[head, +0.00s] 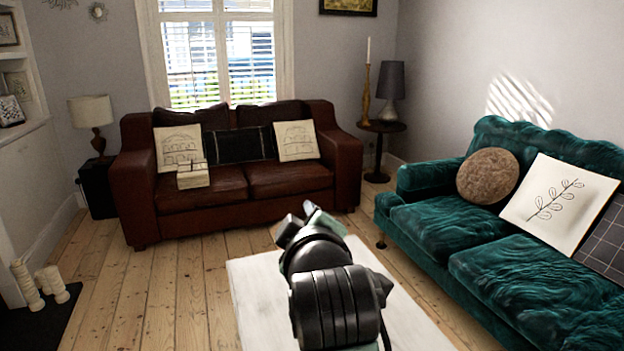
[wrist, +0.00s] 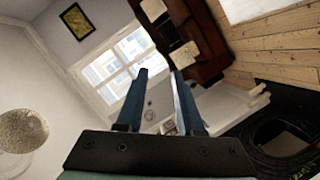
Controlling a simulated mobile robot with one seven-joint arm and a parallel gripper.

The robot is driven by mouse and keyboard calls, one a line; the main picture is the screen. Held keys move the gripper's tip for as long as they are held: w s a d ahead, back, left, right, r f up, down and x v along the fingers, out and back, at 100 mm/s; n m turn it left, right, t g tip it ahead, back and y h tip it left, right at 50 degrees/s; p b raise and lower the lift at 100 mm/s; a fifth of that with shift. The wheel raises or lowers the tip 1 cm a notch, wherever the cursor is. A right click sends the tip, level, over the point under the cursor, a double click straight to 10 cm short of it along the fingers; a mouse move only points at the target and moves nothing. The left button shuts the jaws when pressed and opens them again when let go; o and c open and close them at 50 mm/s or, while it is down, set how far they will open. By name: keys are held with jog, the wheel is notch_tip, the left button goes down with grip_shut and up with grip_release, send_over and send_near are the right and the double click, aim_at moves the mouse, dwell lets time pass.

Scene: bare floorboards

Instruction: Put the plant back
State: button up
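I see no potted plant in either view; the only leafy shape near me is a sprig drawn on a white cushion (head: 559,205). My gripper (head: 304,212) is above the white table in the head view, pointing away from me, with its fingers partly hidden by my own arm. In the wrist view my gripper (wrist: 160,72) has its two blue-grey fingers apart, with nothing held between them. That view is strongly tilted and shows the room beyond the fingers.
The white table (head: 262,300) lies under my arm. A green sofa (head: 435,222) stands to the right, a brown leather sofa (head: 235,190) at the back. A side table (head: 382,128) holds a lamp and candlestick. Bare floorboards (head: 180,275) are clear on the left.

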jog(key=s+a+r+m+t, duration=0.1)
jog(key=s+r+m+t, duration=0.25)
jog(key=r, duration=0.45)
jog(key=s+r+m+t, duration=0.2)
jog(key=s+r+t, duration=0.15)
jog(key=r, duration=0.45)
jog(key=s+d+r+m+t+h, duration=0.1)
jog(key=s+r+m+t, duration=0.4)
jog(key=s+r, duration=0.5)
jog(key=s+d+m, duration=0.1)
jog(key=s, duration=0.3)
jog(key=shift+d+r+m+h, duration=0.15)
jog(key=shift+r+m+h, duration=0.2)
jog(key=shift+h, duration=0.05)
jog(key=shift+s, duration=0.1)
notch_tip(320, 180, up, 17)
jog(key=p, duration=1.7)
jog(key=shift+f, duration=0.1)
